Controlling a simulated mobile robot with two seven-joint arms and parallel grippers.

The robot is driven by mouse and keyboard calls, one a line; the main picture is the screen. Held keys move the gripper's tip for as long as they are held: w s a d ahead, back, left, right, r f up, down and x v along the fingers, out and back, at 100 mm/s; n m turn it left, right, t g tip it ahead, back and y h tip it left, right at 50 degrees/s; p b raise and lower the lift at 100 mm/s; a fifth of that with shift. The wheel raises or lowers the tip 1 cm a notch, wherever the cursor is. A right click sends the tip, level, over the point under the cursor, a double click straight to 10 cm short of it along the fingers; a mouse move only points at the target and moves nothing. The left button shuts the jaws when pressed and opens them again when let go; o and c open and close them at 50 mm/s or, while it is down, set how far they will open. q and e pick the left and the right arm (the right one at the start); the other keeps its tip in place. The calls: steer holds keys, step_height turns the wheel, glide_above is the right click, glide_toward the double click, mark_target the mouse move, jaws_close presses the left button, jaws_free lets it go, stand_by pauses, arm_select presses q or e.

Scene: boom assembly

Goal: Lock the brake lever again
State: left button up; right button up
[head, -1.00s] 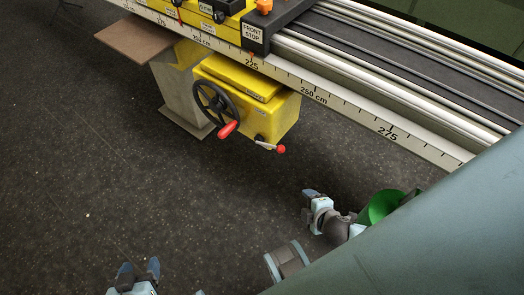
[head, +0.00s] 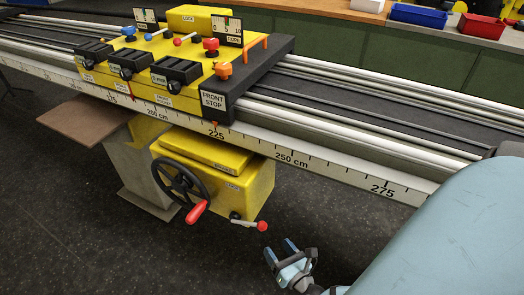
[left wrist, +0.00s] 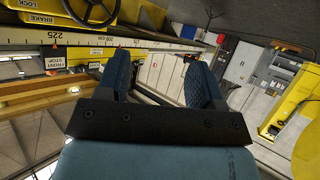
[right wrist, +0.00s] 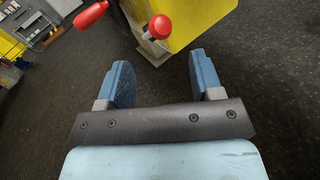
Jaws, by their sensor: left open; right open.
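The brake lever (head: 247,222) is a short pale rod with a red ball end. It sticks out to the right from the low front of the yellow box (head: 258,197) under the rail. In the right wrist view the lever (right wrist: 160,27) points toward the camera, its red ball ahead of and between my fingers. My right gripper (head: 279,250) is open and empty, just below and to the right of the ball, apart from it. My left gripper (left wrist: 157,58) is open and empty in the left wrist view; the head view does not show it.
A black handwheel (head: 180,187) with a red handle (head: 198,212) sits left of the lever. The scaled rail (head: 330,170) runs above, carrying a yellow panel (head: 170,65) with several knobs. The dark floor (head: 100,255) is clear at the lower left.

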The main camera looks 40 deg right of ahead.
mark_target(265, 229)
steer(key=w, duration=0.2)
steer(key=w+d, duration=0.1)
steer(key=w, duration=0.5)
steer(key=shift+d+b, duration=0.2)
steer(key=shift+b, duration=0.1)
arm_select(q)
steer(key=shift+w+r, duration=0.1)
steer(key=shift+w, duration=0.1)
arm_select(e)
steer(key=shift+w+d, duration=0.1)
steer(key=shift+w, duration=0.45)
